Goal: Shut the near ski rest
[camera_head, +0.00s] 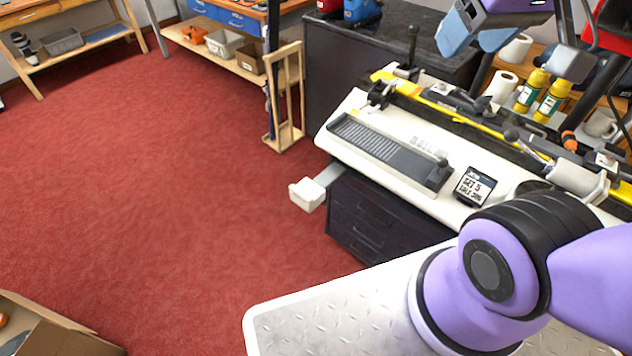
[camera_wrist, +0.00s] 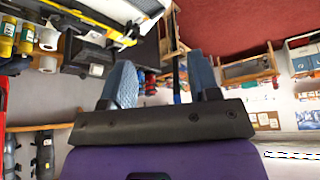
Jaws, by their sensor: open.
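A ski rest shows in the head view as a white block (camera_head: 307,193) on a flat grey arm (camera_head: 330,174). It sticks out from the left end of the white binding bench (camera_head: 362,103), over the red floor. I cannot make out a second rest. My gripper (camera_head: 510,48) is at the top right of the head view, high above the bench's back side and far from the rest. Its blue fingers are apart with nothing between them, as the wrist view (camera_wrist: 160,64) also shows. The rest cannot be made out in the wrist view.
My purple arm covers the bench's lower right. A small display (camera_head: 475,186) and a black lever (camera_head: 412,45) stand on the bench. Yellow bottles (camera_head: 552,100) and paper rolls (camera_head: 501,86) are behind it. A wooden rack (camera_head: 285,97) stands beyond the rest. The floor left of it is clear.

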